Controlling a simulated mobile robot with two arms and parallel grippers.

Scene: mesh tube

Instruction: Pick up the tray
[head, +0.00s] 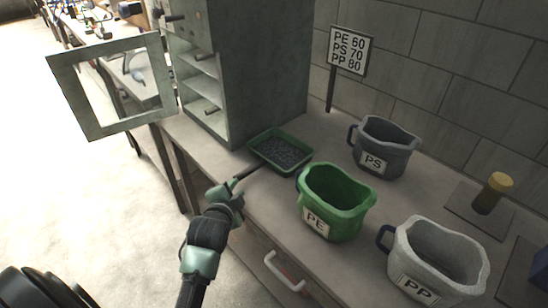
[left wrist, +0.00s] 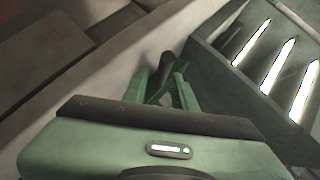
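The green tray (head: 254,143) lies on the counter in front of the cabinet and holds dark grey pellets. My left gripper (head: 237,188) is low at the counter's front edge, just left of and nearer than the tray. A dark rod (head: 247,173) runs from the gripper towards the tray's near corner. In the left wrist view a dark rod (left wrist: 167,62) stands between the green fingers of my left gripper (left wrist: 162,80). I cannot tell whether they press on it. The tray is not clearly seen there. My right gripper is out of view.
A green PE bucket (head: 343,192) stands close right of the tray. A dark PS bucket (head: 388,147) and a light PP bucket (head: 437,262) stand further right. A tall cabinet (head: 262,70) rises behind the tray, its framed door (head: 66,95) swung open to the left.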

